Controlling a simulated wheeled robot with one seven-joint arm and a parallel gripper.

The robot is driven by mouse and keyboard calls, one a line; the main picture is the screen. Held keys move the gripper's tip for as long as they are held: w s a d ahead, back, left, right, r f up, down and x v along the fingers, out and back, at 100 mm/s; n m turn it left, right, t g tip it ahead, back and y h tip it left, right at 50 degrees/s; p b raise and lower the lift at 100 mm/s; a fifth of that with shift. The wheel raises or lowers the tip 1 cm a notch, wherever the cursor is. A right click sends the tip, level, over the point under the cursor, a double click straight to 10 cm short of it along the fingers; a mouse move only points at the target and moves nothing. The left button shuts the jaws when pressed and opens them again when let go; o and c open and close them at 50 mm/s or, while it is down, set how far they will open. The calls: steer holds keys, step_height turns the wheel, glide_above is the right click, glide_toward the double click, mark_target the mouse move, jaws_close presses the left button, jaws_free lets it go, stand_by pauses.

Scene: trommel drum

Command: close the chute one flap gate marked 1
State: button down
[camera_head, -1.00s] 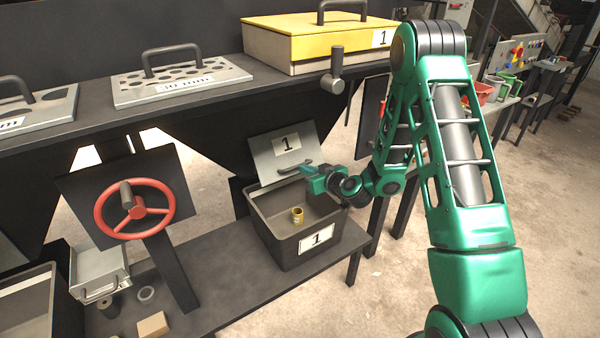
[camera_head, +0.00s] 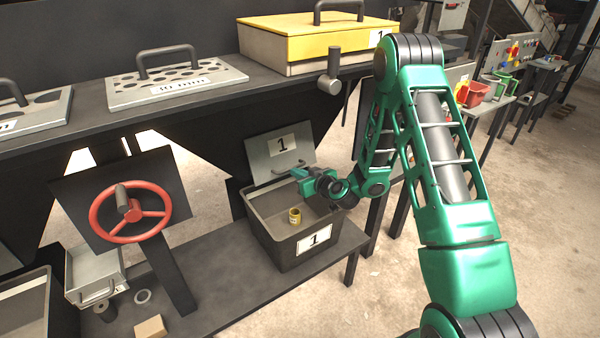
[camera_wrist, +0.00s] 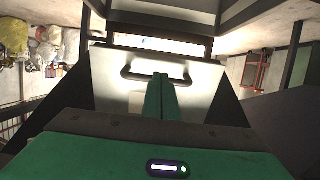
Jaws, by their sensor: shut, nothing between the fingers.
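The chute one flap gate (camera_head: 277,158) is a grey plate with a label 1 and a bar handle, tilted under the dark hopper, above the back of an open bin. In the wrist view the flap (camera_wrist: 205,84) fills the middle, with its dark handle (camera_wrist: 134,76) across it. My gripper (camera_head: 297,173) is shut and empty, close in front of the flap's lower part. In the wrist view its fingertips (camera_wrist: 160,76) overlap the handle's bar; I cannot tell whether they touch it.
The grey bin (camera_head: 285,252) marked 1 holds a small yellow cylinder (camera_head: 295,215) below my gripper. A red handwheel (camera_head: 130,211) stands to the left. A yellow-lidded box (camera_head: 315,40) and perforated screens (camera_head: 178,85) sit on the bench above. Open floor lies to the right.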

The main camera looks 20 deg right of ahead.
steer(key=w+a+f, duration=0.1)
steer(key=w+f, duration=0.3)
steer(key=w, duration=0.1)
steer(key=shift+a, duration=0.25)
steer(key=shift+s, duration=0.15)
stand_by(0.3)
